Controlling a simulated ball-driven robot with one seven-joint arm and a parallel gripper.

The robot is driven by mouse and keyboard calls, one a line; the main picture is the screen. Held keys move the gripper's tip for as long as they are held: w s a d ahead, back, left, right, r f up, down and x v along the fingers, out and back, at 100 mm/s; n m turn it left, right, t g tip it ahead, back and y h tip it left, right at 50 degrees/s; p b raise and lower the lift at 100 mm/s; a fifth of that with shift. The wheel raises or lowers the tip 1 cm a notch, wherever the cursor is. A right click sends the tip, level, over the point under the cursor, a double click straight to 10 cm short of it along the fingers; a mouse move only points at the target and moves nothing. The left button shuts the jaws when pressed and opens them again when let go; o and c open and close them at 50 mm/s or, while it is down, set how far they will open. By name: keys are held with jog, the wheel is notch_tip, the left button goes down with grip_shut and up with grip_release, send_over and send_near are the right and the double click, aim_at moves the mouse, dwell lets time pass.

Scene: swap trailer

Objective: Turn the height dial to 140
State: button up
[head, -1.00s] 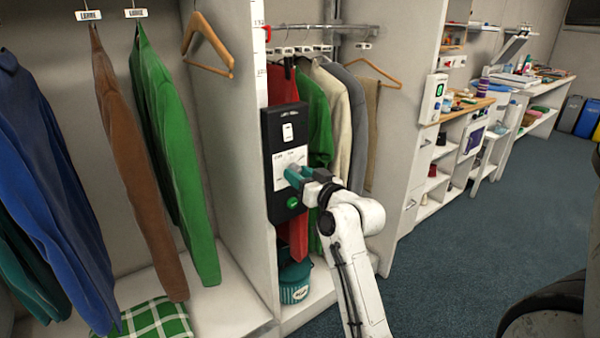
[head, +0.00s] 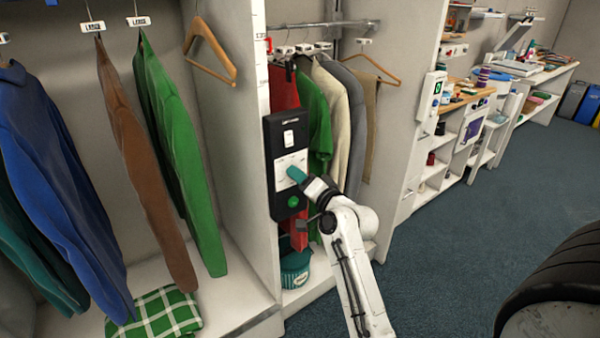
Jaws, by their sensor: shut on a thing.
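The height dial is on the white scale plate (head: 290,163) of a black control panel (head: 270,134) fixed to the upright divider. My gripper (head: 299,176), with teal fingers, is at the lower right of this plate and is shut on the dial. The fingers hide the dial and its pointer, and the scale numbers are too small to read. A white switch (head: 289,138) sits above the plate. A round green button (head: 293,201) sits below it.
Garments hang on the left, among them a green one (head: 180,150). More hang behind the panel. A folded green checked cloth (head: 155,318) lies on the shelf. Blue floor (head: 480,230) is clear on the right.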

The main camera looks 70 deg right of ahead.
jog(key=shift+m+p, duration=0.3)
jog(key=shift+m, duration=0.3)
jog(key=o, duration=1.1)
jog(key=shift+c, duration=0.2)
jog(key=b+v, duration=0.1)
jog(key=v, duration=1)
jog(key=shift+f, duration=0.1)
